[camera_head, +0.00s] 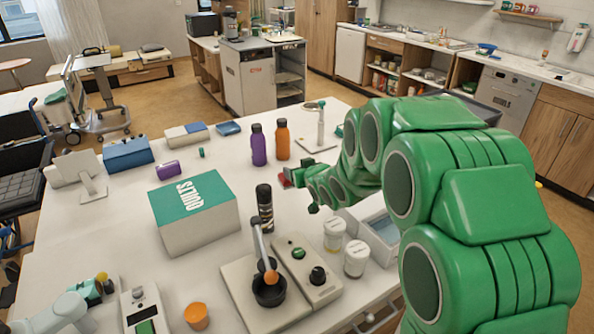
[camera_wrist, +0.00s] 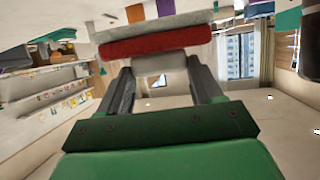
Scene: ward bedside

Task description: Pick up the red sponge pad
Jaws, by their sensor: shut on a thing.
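The red sponge pad (camera_wrist: 155,41) spans the space between the two dark finger ends in the wrist view, with a pale grey layer along its far side. My gripper (camera_wrist: 160,63) is shut on it. In the head view only a small red part of the pad (camera_head: 284,181) shows at the tip of my gripper (camera_head: 293,177), past the end of my green arm. My arm hides the rest. I cannot tell whether the pad touches the table or is just above it.
On the white table (camera_head: 110,215), a purple bottle (camera_head: 258,146) and an orange bottle (camera_head: 282,140) stand behind my gripper. A black spray can (camera_head: 265,207) and a large white-green box (camera_head: 193,215) stand left. White-lidded jars (camera_head: 334,236) and a tray (camera_head: 380,226) are close in front.

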